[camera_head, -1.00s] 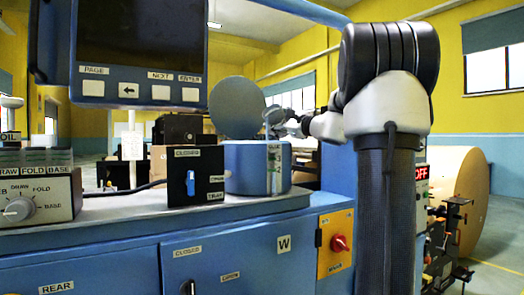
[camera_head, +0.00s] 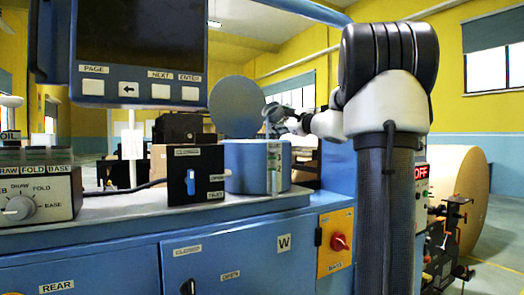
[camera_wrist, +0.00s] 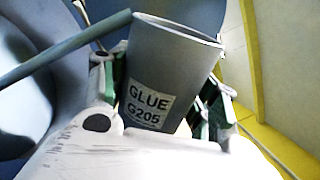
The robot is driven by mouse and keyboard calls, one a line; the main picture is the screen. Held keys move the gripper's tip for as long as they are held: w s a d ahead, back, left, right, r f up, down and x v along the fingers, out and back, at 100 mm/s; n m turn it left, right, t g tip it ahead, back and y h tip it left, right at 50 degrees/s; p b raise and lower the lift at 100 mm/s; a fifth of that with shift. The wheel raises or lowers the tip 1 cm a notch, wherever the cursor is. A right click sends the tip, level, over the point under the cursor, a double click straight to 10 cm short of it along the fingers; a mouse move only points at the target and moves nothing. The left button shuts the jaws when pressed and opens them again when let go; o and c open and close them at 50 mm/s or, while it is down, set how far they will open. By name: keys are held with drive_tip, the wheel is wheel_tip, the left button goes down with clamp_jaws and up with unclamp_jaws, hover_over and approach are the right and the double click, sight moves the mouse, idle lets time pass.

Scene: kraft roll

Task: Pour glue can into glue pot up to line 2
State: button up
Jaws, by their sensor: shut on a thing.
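The glue can (camera_wrist: 165,62) is a grey tapered can labelled GLUE G205, seen close up in the wrist view. My gripper (camera_wrist: 160,98) is shut on it, with a finger on each side. The can looks tilted in that view, and its contents are hidden. In the head view my gripper (camera_head: 275,120) is small, above and behind the right rim of the glue pot. The glue pot (camera_head: 245,168) is a blue cylinder with its round lid (camera_head: 237,107) raised. A pale strip on its right front (camera_head: 274,168) is too small to read. I cannot see into the pot.
A black switch box (camera_head: 196,175) with a blue lever stands in front of the pot's left side. A screen panel (camera_head: 138,45) hangs at upper left, above a dial box (camera_head: 38,200). A thin grey bar (camera_wrist: 65,47) crosses the wrist view's upper left.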

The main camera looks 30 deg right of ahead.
drive_tip(key=shift+r, duration=0.1)
drive_tip(key=shift+f+n+y, duration=0.3)
drive_tip(key=shift+n, duration=0.8)
idle(0.5)
drive_tip(key=shift+a+r+n+y+p, duration=0.1)
drive_tip(key=shift+r+n+y+p, duration=0.35)
drive_tip(key=shift+n, duration=0.65)
idle(0.9)
idle(0.4)
